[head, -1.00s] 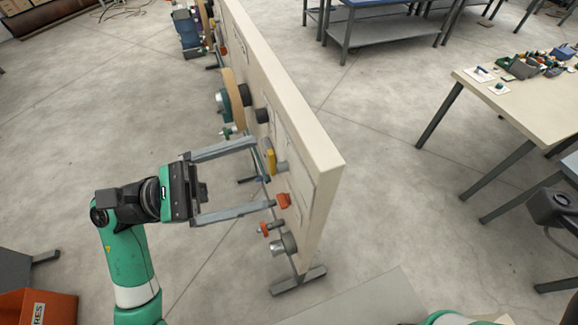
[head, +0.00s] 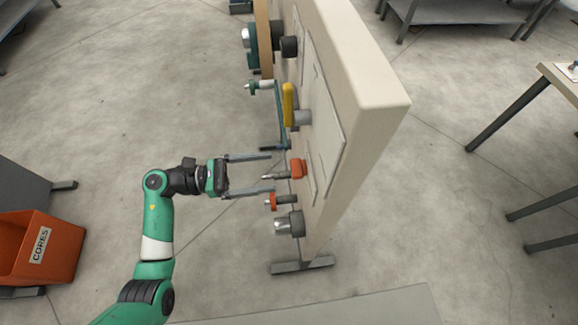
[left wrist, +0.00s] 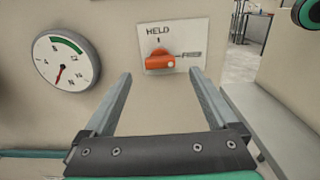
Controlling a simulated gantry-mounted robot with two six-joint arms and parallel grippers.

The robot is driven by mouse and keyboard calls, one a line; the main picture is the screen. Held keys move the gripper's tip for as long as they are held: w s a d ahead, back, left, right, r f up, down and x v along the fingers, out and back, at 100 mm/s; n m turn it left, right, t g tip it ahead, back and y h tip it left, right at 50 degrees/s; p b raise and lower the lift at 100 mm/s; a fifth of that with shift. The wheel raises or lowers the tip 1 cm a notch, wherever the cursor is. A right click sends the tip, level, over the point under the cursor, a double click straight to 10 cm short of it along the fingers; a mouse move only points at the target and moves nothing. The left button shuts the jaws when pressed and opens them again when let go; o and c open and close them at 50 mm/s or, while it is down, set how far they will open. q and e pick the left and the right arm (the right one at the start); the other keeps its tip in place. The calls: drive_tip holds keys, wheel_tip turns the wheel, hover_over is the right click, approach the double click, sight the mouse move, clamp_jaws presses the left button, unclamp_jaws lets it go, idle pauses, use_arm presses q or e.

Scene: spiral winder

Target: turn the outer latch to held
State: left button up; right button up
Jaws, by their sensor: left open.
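The outer latch is an orange knob (left wrist: 160,61) on a white plate on the panel. HELD is printed above it and FREE to its right. Its pale-tipped end points right, towards FREE. In the head view the orange latch (head: 298,168) sits on the panel's left face near its near end. My left gripper (head: 273,173) is open in front of it. In the left wrist view the gripper's fingers (left wrist: 158,78) stand apart on either side below the latch, with nothing between them. They look short of the knob. My right gripper is not in view.
A round gauge (left wrist: 66,62) is left of the latch. A yellow handle (head: 288,104) sits farther along the panel (head: 368,110); a smaller orange-collared rod (head: 274,201) and a metal cylinder (head: 289,224) are nearer. An orange CORES bin (head: 40,248) stands at left.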

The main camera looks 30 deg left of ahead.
sight(298, 168)
use_arm(q)
drive_tip(key=x, duration=0.6)
drive_tip(key=shift+d, duration=0.2)
drive_tip(key=shift+w, duration=0.15)
drive_tip(key=shift+c, duration=0.3)
drive_tip(key=c, duration=1.3)
